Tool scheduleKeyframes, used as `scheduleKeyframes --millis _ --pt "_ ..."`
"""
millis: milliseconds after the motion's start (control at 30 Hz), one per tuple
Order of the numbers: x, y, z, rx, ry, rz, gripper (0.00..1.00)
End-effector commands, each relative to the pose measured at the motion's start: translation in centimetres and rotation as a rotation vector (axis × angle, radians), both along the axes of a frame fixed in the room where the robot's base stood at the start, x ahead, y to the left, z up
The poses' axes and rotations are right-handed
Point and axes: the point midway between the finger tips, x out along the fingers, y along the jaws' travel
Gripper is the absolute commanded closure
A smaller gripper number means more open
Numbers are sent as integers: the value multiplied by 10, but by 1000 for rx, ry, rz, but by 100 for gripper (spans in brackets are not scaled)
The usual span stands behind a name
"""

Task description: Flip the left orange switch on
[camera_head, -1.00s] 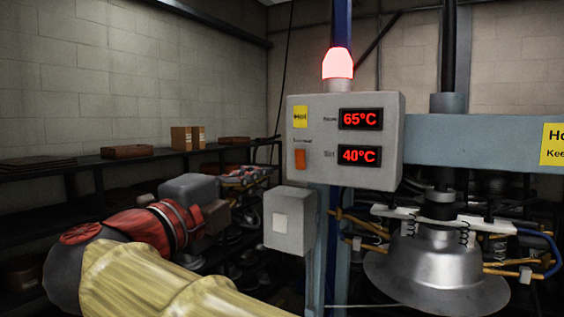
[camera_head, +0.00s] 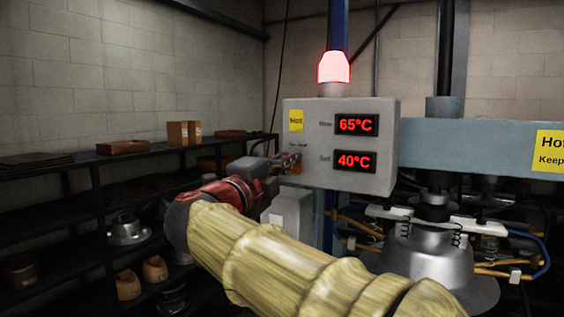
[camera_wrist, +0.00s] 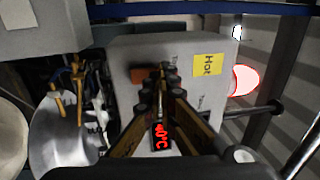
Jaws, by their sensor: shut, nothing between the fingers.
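The grey control box (camera_head: 365,180) carries a single orange switch on its left side. In the head view my gripper (camera_head: 288,158) covers most of that switch, and only a small bit of orange (camera_head: 297,168) shows below the fingers. In the wrist view the orange switch (camera_wrist: 139,75) sits just left of my fingertips (camera_wrist: 163,70). My gripper is shut and empty, its tips at the box face. I cannot tell whether they touch the switch. The switch's on or off position is not clear.
Red displays (camera_head: 357,124) read 65°C and 40°C, and a red lamp (camera_head: 334,68) glows above the box. A smaller grey box (camera_head: 293,212) is below. The metal hat press (camera_head: 430,262) stands right; dark shelves (camera_head: 70,170) stand left.

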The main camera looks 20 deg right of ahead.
Motion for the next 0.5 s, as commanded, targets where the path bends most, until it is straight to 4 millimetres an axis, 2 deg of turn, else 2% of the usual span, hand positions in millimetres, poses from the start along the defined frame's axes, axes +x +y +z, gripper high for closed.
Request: scheduleKeyframes --millis 333,500 --pt "1 -1 1 2 2 -1 100" --pt "3 -5 8 37 35 -3 100"
